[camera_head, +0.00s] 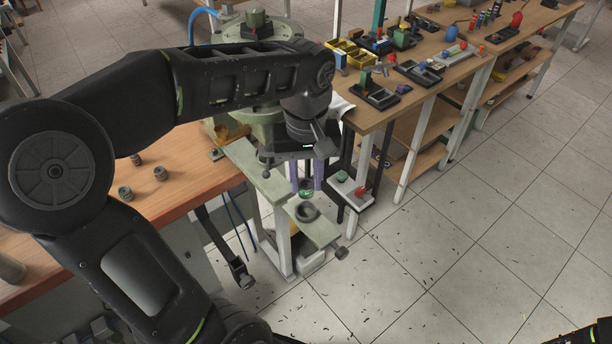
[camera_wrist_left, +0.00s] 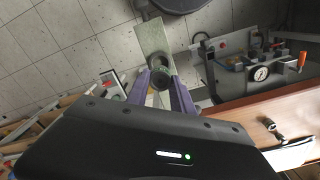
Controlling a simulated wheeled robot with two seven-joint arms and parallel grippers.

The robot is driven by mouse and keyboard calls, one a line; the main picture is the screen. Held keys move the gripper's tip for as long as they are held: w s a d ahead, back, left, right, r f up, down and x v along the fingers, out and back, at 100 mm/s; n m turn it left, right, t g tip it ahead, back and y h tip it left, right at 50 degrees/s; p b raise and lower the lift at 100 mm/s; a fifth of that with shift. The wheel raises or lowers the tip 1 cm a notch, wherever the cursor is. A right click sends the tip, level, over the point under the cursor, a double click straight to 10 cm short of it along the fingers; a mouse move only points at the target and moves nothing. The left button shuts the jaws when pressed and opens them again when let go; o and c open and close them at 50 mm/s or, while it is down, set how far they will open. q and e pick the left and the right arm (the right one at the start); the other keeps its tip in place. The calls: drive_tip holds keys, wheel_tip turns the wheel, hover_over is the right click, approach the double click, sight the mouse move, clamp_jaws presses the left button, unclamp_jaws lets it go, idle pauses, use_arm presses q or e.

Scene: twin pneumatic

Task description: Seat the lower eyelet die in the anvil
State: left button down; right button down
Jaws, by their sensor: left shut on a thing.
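My left gripper (camera_head: 306,188) has purple fingers pointing down and shut on the lower eyelet die (camera_head: 306,193), a small dark piece with a greenish top. It also shows between the fingers in the left wrist view (camera_wrist_left: 160,79). The anvil (camera_head: 306,212) is a dark ring on the pale green lower arm of the press (camera_head: 322,232). The die is held just above the anvil and looks apart from it in the head view. The anvil also shows in the left wrist view (camera_wrist_left: 161,61), partly hidden by the die.
A control box (camera_head: 349,190) with green and red buttons stands close right of the anvil. The orange-brown bench (camera_head: 190,190) at left holds several small dark cylinders. A crowded wooden bench (camera_head: 440,75) stands behind right. The floor at front right is open.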

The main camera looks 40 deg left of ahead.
sight(306, 195)
use_arm(q)
drive_tip(key=shift+f+b, duration=1.6)
drive_tip(key=shift+f, duration=0.75)
drive_tip(key=shift+f+b, duration=0.95)
drive_tip(key=shift+f, duration=0.3)
drive_tip(key=c, duration=1)
unclamp_jaws()
drive_tip(key=shift+c, duration=0.2)
wheel_tip(306, 195, up, 8)
